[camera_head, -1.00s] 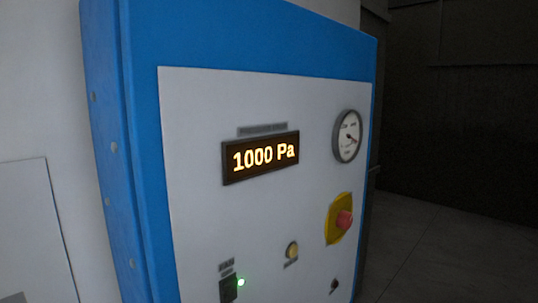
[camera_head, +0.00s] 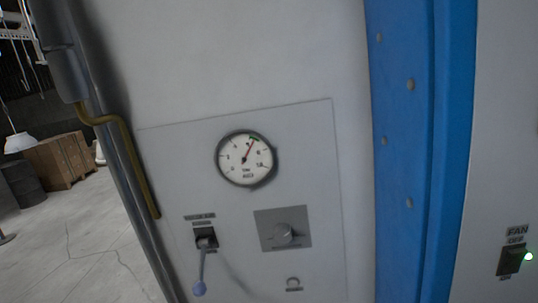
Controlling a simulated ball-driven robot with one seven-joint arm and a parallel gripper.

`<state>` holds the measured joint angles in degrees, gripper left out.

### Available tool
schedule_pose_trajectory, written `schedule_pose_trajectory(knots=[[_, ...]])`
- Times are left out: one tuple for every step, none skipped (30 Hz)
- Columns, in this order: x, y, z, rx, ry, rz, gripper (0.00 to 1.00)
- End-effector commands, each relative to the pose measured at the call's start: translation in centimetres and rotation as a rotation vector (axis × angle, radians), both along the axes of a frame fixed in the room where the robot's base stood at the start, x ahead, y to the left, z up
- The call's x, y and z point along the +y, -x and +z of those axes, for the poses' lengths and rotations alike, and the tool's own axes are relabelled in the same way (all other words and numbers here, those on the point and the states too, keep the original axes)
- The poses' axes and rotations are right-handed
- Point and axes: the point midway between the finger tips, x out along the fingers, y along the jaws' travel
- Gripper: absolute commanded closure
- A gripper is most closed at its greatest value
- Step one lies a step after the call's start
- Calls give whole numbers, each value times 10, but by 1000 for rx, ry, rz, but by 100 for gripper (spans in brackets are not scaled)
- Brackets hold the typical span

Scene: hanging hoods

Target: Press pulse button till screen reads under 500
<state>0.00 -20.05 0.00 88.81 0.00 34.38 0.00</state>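The blue cabinet (camera_head: 425,150) stands at the right of the view, with only its left edge and a strip of its pale front showing. On that strip a fan switch (camera_head: 510,259) sits beside a lit green lamp (camera_head: 528,257). The screen and any pulse button on the cabinet front are out of view now. My gripper is not in view.
A dark vertical pipe (camera_head: 120,170) with a brass-coloured branch (camera_head: 125,140) runs down left of the panel. Farther left are brown crates (camera_head: 60,160), a dark drum (camera_head: 24,183) and a white hanging hood (camera_head: 19,142). The pale floor (camera_head: 75,245) there looks open.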

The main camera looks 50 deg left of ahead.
Motion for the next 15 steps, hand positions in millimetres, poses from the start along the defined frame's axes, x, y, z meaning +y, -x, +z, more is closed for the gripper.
schedule_pose_trajectory(knots=[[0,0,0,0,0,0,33],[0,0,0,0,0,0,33],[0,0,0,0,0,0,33],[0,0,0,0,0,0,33],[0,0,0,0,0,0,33],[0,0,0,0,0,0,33],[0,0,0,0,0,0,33],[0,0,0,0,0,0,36],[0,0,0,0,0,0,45],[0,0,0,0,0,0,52],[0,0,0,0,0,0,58],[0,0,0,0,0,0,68],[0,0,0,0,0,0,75],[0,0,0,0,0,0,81],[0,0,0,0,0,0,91]])
